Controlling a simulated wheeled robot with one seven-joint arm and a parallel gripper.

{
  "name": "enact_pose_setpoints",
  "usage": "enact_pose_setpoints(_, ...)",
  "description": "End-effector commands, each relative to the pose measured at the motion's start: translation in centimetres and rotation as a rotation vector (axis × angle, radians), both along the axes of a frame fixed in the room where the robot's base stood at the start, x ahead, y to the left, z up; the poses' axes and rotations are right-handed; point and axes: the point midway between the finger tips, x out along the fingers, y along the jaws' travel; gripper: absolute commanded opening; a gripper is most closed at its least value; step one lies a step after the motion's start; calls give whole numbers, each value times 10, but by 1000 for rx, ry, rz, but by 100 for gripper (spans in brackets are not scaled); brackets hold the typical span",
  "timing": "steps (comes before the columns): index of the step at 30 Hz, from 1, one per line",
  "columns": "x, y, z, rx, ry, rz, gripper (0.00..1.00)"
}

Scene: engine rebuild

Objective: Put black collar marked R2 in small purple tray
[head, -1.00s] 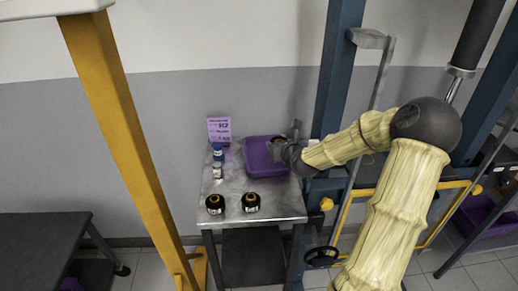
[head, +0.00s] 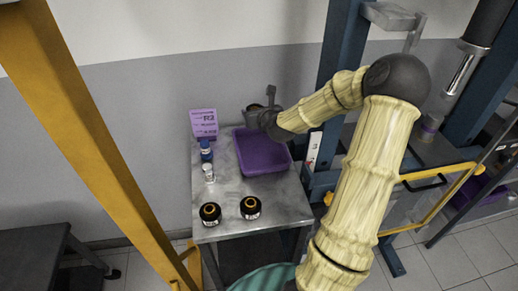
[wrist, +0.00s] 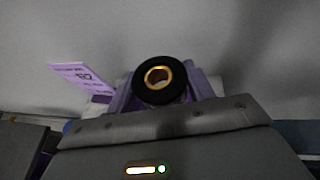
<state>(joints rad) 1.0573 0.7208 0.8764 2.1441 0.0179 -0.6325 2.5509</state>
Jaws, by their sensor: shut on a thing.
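My gripper (head: 262,117) is at the back edge of the small purple tray (head: 286,158), apparently above it. In the wrist view it is shut on a black collar (wrist: 140,88) with a gold inner ring. No mark is readable on this collar. The tray looks empty in the head view. Two more black collars with gold tops stand on the metal table in front of the tray, one left (head: 210,214) and one right (head: 250,208). Their white labels are too small to read.
A purple sign (head: 204,123) stands at the table's back left. A blue-capped bottle (head: 206,150) and a small white bottle (head: 208,172) stand left of the tray. A yellow post (head: 100,140) rises at left and a blue frame (head: 338,90) at right.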

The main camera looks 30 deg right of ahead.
Motion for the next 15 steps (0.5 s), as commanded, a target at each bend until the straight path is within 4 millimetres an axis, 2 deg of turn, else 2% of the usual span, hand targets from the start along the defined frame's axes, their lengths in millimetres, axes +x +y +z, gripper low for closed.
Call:
enact_pose_setpoints(8,1,3,0,-1,-2,4,14)
enact_pose_setpoints(11,0,1,-8,0,0,1,14)
enact_pose_setpoints(15,0,-1,-32,2,2,-2,14)
